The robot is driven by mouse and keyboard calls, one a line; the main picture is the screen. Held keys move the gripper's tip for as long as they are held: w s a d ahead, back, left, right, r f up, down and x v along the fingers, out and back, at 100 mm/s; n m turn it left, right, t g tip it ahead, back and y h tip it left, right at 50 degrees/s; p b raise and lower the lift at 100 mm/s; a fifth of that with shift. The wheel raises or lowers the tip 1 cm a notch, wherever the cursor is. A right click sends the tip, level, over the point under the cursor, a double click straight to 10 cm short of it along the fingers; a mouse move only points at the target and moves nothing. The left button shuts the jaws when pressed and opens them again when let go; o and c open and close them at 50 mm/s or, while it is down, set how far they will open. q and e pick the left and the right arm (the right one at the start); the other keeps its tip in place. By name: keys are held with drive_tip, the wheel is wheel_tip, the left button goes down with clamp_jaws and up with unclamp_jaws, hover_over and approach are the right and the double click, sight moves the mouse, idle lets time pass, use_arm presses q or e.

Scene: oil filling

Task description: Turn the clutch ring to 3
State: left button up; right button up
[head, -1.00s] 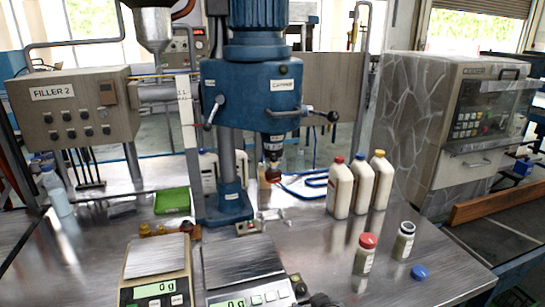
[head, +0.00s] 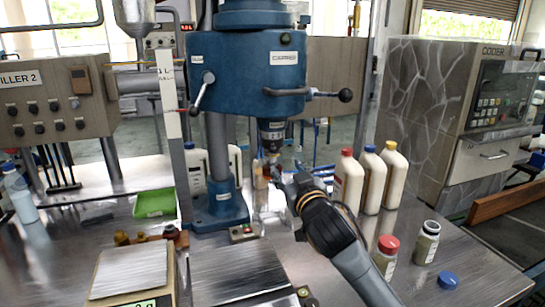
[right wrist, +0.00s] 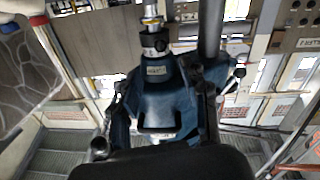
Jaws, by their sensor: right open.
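The blue capper head (head: 247,75) stands on its column in the head view. Its dark clutch ring (head: 271,132) sits on the spindle under the head, with small pale marks too small to read. In the right wrist view the capper appears upside down, with the ring (right wrist: 153,45) above the blue housing. My right gripper (head: 284,172) is open, just below and slightly right of the ring, apart from it. In the right wrist view the dark fingers of the right gripper (right wrist: 163,88) flank the capper housing. My left gripper is not in view.
The black ball-ended lever (head: 325,94) juts right from the capper above my right arm. Cream bottles (head: 372,185) stand close right of it. Two small jars (head: 426,243) and a blue cap (head: 448,280) are at front right. Scales (head: 130,272) and a green tray (head: 155,203) are left.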

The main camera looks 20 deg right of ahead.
sight(275, 152)
drive_tip(key=w, duration=0.4)
drive_tip(key=w+p, duration=0.1)
drive_tip(key=w, duration=0.8)
drive_tip(key=shift+d, duration=0.25)
clamp_jaws()
